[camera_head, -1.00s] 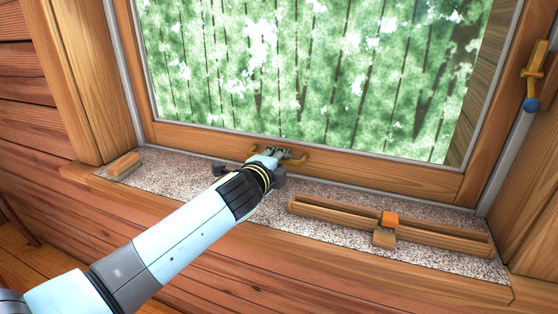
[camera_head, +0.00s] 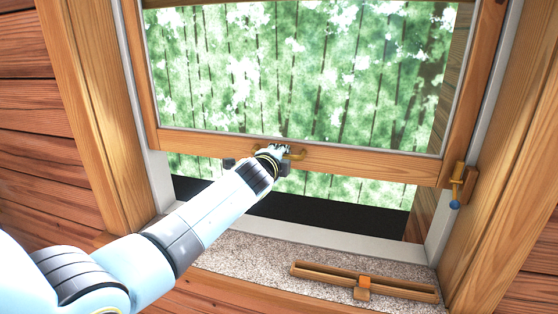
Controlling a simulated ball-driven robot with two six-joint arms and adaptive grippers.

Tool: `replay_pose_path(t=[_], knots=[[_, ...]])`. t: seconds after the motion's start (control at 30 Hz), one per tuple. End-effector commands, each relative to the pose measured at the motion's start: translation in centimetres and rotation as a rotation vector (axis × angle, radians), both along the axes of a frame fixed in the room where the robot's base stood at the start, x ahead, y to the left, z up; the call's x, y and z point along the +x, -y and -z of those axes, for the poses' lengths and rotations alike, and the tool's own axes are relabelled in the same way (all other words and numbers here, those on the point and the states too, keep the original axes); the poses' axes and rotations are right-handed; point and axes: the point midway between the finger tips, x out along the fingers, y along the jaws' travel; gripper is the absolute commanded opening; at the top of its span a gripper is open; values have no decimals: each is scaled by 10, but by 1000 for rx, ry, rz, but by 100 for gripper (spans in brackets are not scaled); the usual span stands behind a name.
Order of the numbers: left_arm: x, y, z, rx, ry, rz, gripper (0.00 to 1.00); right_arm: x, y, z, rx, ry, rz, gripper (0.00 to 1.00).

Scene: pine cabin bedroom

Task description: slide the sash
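The wooden window sash (camera_head: 340,165) is raised, and an open gap shows between its bottom rail and the sill. A brass handle (camera_head: 296,154) sits on the middle of the bottom rail. My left gripper (camera_head: 272,152) is at this handle and appears shut on it; the fingers partly cover it, along with its left part. My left arm reaches up from the lower left. My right gripper is not in view.
A brass catch with a blue tip (camera_head: 457,187) is on the right side of the frame, near the sash's lower corner. A wooden grooved rail (camera_head: 405,287) with an orange-topped block (camera_head: 363,286) lies on the speckled sill (camera_head: 250,262).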

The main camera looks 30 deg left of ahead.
Motion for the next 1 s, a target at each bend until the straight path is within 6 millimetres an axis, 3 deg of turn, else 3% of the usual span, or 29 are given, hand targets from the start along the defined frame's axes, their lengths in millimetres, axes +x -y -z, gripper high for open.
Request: replay_pose_path(t=[0.03, 0.1, 0.4, 0.6, 1.0], knots=[[1, 0, -34, 3, 9, 2, 0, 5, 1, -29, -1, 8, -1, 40], [1, 0, -52, 3, 9, 2, 0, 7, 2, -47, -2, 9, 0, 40], [1, 0, -104, 3, 8, 1, 0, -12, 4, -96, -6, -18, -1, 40], [1, -1, -115, 2, 7, 1, 0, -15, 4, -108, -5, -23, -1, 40], [1, -1, -115, 3, 4, 0, 0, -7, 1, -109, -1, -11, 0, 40]])
